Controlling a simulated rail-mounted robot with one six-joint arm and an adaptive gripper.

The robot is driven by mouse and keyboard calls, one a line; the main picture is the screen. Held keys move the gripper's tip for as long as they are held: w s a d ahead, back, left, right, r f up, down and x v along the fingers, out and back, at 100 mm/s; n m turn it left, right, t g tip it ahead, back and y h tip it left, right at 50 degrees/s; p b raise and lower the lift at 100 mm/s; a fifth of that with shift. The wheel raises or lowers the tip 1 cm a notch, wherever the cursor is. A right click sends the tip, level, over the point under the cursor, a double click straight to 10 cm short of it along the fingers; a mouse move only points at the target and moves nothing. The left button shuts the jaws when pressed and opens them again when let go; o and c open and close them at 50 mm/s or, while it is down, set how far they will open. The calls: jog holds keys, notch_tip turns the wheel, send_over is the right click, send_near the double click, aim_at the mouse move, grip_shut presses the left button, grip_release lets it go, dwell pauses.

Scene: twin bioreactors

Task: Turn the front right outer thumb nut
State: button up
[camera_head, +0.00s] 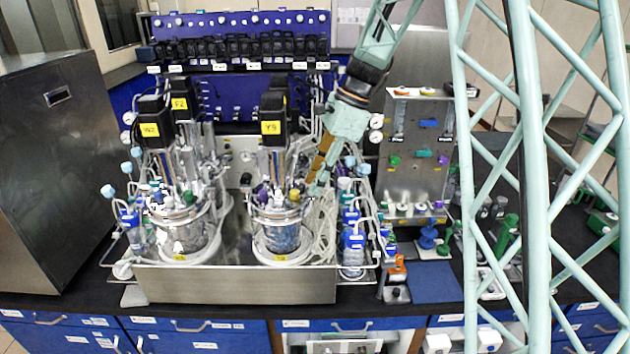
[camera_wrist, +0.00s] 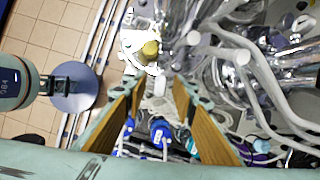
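The front right reactor vessel (camera_head: 283,238), a glass jar with a metal lid, stands in the steel tray below a black motor with a yellow label. My gripper (camera_head: 314,186) reaches down from the upper right to the right side of its lid. In the wrist view, the two orange-brown fingers of my gripper (camera_wrist: 158,88) are apart, with nothing clearly held between them. A yellow round knob (camera_wrist: 151,48) on a bright metal part lies just beyond the fingertips. Which small part is the front right outer thumb nut, I cannot tell; the fingers and tubes crowd that lid edge.
The left vessel (camera_head: 183,235) stands in the same steel tray (camera_head: 230,284). Pale tubes (camera_wrist: 262,75) loop close to the right finger. Blue-capped bottles (camera_head: 353,240) stand at the tray's right. A steel panel with valves (camera_head: 418,165) rises behind.

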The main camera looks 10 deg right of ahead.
jog(key=c, duration=0.8)
jog(key=shift+c, duration=0.2)
jog(key=shift+n+p, duration=0.3)
jog(key=shift+n, duration=0.1)
jog(key=shift+w+r+n+g+p, duration=0.15)
jog(key=shift+n+g+p, duration=0.5)
jog(key=shift+n, duration=0.55)
jog(key=n+g+p, duration=0.1)
jog(key=n, duration=0.1)
jog(key=n+p, duration=0.1)
jog(key=n, duration=0.1)
jog(key=shift+n+g+h, duration=0.3)
jog(key=shift+g, duration=0.05)
jog(key=n+h, duration=0.1)
jog(key=n, duration=0.1)
jog(key=n+g+p, duration=0.1)
jog(key=n, duration=0.2)
jog(key=shift+w+a+h, duration=0.1)
jog(key=shift+a+h, duration=0.05)
jog(key=shift+h, duration=0.25)
jog(key=n+h, duration=0.1)
jog(key=n, duration=0.1)
jog(key=n+p, duration=0.1)
jog(key=n, duration=0.2)
jog(key=shift+g+h, duration=0.4)
